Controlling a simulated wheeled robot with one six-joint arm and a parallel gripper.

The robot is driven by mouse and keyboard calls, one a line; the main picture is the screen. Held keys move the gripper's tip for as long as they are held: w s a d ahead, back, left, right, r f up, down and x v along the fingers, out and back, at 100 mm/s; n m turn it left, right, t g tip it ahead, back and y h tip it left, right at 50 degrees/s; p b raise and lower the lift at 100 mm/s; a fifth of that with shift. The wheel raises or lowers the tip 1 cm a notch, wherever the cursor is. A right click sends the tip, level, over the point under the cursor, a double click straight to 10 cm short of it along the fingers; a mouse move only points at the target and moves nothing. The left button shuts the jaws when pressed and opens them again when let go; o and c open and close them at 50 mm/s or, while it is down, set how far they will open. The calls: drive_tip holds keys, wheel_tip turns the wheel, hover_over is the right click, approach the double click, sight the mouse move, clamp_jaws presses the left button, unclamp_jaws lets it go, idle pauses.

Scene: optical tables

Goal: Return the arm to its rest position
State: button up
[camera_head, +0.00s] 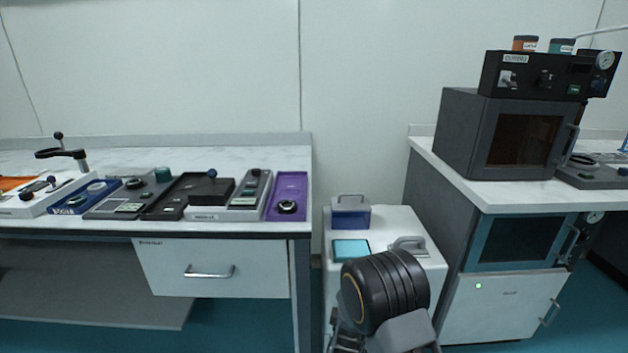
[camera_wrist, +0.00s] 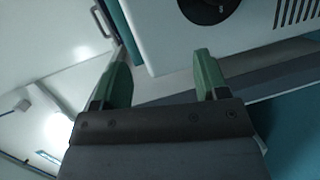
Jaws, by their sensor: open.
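My gripper (camera_wrist: 162,85) shows in the wrist view with its two green-tipped fingers apart and nothing between them. Beyond the fingers is a white panel with a dark round part and slots (camera_wrist: 240,25). In the head view, my black ribbed arm link shows at the lower middle, in front of a white cabinet (camera_head: 432,268). The gripper's fingers cannot be made out in the head view.
The left bench (camera_head: 235,157) carries several instruments, including a purple tray (camera_head: 288,190). A blue container (camera_head: 350,218) and a cyan-topped box (camera_head: 351,250) sit on the white cabinet. A dark oven (camera_head: 465,135) stands on the right bench. Floor shows between the benches.

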drive_tip(key=s+r+m+g+y+p, duration=0.35)
drive_tip(key=r+p, duration=0.35)
drive_tip(key=r, duration=0.8)
drive_tip(key=s+r+m+g+y+p, duration=0.3)
drive_tip(key=r+p, duration=0.5)
drive_tip(key=r, duration=0.6)
drive_tip(key=s+d+r+m+g+h+p, duration=0.1)
drive_tip(key=s+r+m+p, duration=0.3)
drive_tip(key=s+r, duration=0.4)
drive_tip(key=s+d+r+m+g+h+p, duration=0.1)
drive_tip(key=s+d+r+m+g+p, duration=0.2)
drive_tip(key=s+r+p, duration=0.3)
drive_tip(key=s+d+r+g, duration=0.1)
drive_tip(key=s+r, duration=0.1)
drive_tip(key=s, duration=0.1)
drive_tip(key=shift+s+d+r+m+g, duration=0.15)
drive_tip(key=shift+s+m+g, duration=0.1)
drive_tip(key=shift+m+g, duration=0.1)
drive_tip(key=shift+h, duration=0.25)
drive_tip(key=shift+c, duration=0.4)
